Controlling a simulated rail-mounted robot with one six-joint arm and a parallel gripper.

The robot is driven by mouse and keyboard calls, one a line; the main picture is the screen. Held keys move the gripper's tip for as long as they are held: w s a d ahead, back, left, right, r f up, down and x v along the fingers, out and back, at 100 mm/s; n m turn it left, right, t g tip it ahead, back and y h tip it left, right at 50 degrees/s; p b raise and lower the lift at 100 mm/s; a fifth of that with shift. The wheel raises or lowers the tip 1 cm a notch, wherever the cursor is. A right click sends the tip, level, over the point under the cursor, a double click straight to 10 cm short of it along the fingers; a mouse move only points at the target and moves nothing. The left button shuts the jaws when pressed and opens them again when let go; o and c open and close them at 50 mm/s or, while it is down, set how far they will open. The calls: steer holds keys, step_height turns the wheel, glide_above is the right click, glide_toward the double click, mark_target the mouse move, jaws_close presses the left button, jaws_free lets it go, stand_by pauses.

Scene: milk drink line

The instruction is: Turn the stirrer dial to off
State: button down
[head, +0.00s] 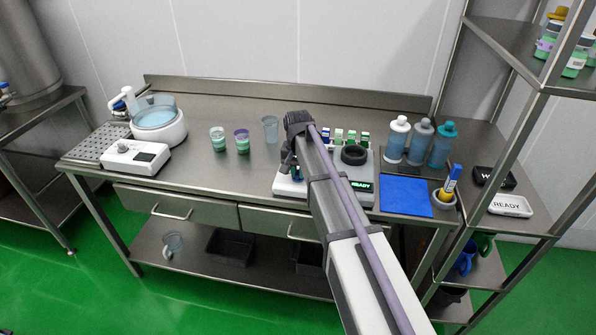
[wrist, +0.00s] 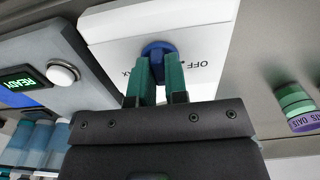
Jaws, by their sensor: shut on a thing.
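The stirrer dial (wrist: 158,48) is a blue knob on a white panel (wrist: 205,25) in the wrist view. The word OFF is printed to its right, and a partly hidden label ending in "x" is to its left. My gripper (wrist: 160,68) has its two teal fingers shut on the dial. The fingers cover part of it, so I cannot tell which way it points. In the head view the white unit (head: 286,187) shows beside my arm, left of the READY device (head: 361,186); my arm hides the dial there.
Two green jars (head: 218,142) and a clear cup (head: 270,130) stand left of my arm. A white machine with a bowl (head: 158,116) is at the far left. Several bottles (head: 397,140) and a blue mat (head: 405,195) lie to the right.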

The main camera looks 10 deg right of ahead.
steer(key=n, duration=1.1)
steer(key=shift+n, duration=0.4)
stand_by(0.4)
steer(key=c, duration=1.1)
jaws_free()
steer(key=shift+c, duration=0.2)
